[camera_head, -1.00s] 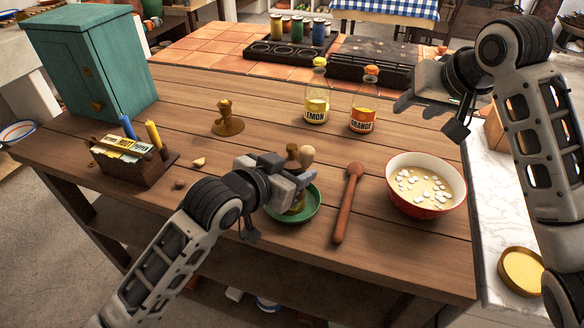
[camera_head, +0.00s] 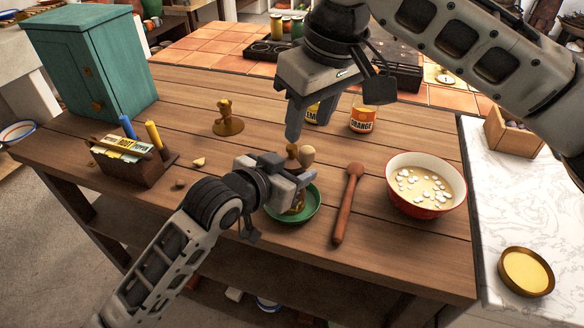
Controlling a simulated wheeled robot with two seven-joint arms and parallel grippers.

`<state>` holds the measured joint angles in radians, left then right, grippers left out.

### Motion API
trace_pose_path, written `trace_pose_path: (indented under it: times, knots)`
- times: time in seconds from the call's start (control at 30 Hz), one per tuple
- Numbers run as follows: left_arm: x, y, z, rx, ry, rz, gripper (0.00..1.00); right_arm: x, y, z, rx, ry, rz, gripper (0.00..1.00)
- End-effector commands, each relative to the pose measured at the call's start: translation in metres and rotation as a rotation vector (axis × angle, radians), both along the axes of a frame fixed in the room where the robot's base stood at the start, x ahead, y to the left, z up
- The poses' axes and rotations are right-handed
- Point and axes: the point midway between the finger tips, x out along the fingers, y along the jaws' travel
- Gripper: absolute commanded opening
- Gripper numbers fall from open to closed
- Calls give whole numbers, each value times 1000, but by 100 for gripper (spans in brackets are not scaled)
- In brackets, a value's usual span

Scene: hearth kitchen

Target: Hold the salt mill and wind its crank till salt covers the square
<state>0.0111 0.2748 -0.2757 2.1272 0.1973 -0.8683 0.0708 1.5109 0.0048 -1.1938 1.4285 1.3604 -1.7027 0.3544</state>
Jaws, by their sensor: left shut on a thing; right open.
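The salt mill (camera_head: 297,207) is upright over a green dish (camera_head: 313,213). Its brown top and the pale crank knob (camera_head: 307,155) show above my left gripper (camera_head: 296,184), which is shut around the mill body. Most of the mill body is hidden by the gripper. My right gripper (camera_head: 294,132) is open and empty, pointing down just above and behind the mill top and knob. I cannot make out a gap or contact between its fingertip and the mill. The square is not visible to me.
The lemon bottle (camera_head: 313,113) is partly hidden behind my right gripper, beside the orange bottle (camera_head: 362,120). A brass stamp-like object (camera_head: 227,122) and a packet box (camera_head: 140,168) are left.

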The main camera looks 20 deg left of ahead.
Motion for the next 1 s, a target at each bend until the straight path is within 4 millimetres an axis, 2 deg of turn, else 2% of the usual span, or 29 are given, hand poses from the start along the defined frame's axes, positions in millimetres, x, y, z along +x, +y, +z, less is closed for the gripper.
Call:
trace_pose_path:
  times: [0.2, 0.4, 0.83, 0.87, 0.97, 1.0]
  knots:
    - [0, 0, -2, 1, 4, -1, 22, 0, 0, -33, 2, 3, 0, 44]
    - [0, 0, -2, 1, 4, -1, 22, 0, 0, -52, 1, 1, -1, 44]
    - [0, 0, -2, 1, 4, -1, 22, 0, 0, -60, 3, -2, 0, 44]
    - [0, 0, -2, 1, 4, -1, 22, 0, 0, -60, 3, -2, 0, 41]
    - [0, 0, -2, 1, 4, -1, 22, 0, 0, -60, 3, -2, 0, 13]
    - [0, 0, -2, 1, 4, -1, 22, 0, 0, -60, 3, -2, 0, 9]
